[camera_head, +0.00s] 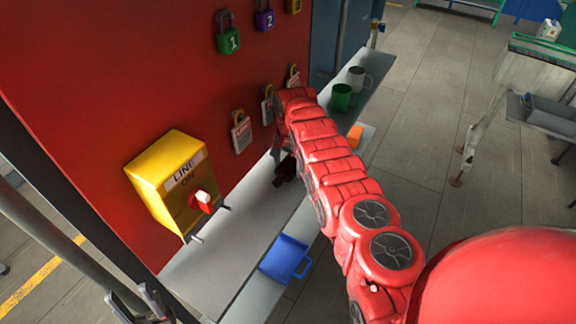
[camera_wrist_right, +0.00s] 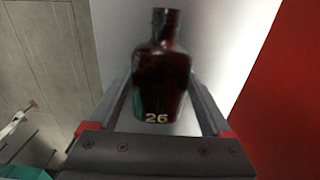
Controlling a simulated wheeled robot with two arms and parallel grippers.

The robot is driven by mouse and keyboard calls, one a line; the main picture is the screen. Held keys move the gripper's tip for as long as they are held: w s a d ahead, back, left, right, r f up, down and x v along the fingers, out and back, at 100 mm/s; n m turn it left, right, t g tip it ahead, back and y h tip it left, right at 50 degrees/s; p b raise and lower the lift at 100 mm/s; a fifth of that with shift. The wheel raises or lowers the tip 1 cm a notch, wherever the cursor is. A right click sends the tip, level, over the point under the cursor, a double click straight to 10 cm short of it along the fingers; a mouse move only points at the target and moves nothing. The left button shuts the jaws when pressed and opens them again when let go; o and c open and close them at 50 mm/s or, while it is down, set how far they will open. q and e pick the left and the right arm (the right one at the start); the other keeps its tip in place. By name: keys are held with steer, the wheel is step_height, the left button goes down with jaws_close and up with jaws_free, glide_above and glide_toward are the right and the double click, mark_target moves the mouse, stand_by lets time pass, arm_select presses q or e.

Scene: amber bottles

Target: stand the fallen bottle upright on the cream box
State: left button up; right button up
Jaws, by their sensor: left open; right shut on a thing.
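The dark amber bottle (camera_wrist_right: 160,85), marked 26, sits between the fingers of my right gripper (camera_wrist_right: 158,100) in the right wrist view, neck toward the top of the picture. My right gripper is shut on it. In the head view a dark shape (camera_head: 285,170) beside my red right arm, over the grey shelf, looks like the bottle or gripper; I cannot tell which. My left gripper (camera_head: 143,304) is open at the lower left, below the yellow box. I cannot pick out the cream box with certainty; a pale surface (camera_head: 368,137) is partly hidden behind my right arm.
The red panel carries the yellow LINE box (camera_head: 172,180) with a red knob (camera_head: 203,198) and several padlocks. A blue bin (camera_head: 285,257) is at the shelf's front edge. A green cup (camera_head: 341,97), a grey mug (camera_head: 359,78) and an orange thing (camera_head: 355,135) are at the far end.

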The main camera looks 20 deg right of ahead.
mark_target(289, 164)
steer(key=shift+f, duration=0.1)
steer(key=o, duration=1.3)
steer(key=shift+r, duration=0.2)
steer(key=shift+w+r, duration=0.15)
steer(key=shift+r, duration=0.15)
steer(key=r+b, duration=0.2)
steer(key=r, duration=0.3)
steer(key=r+b, duration=0.1)
steer(key=r, duration=0.5)
steer(key=shift+s+d+b, duration=0.1)
steer(key=shift+s+b, duration=0.1)
steer(key=shift+b, duration=0.15)
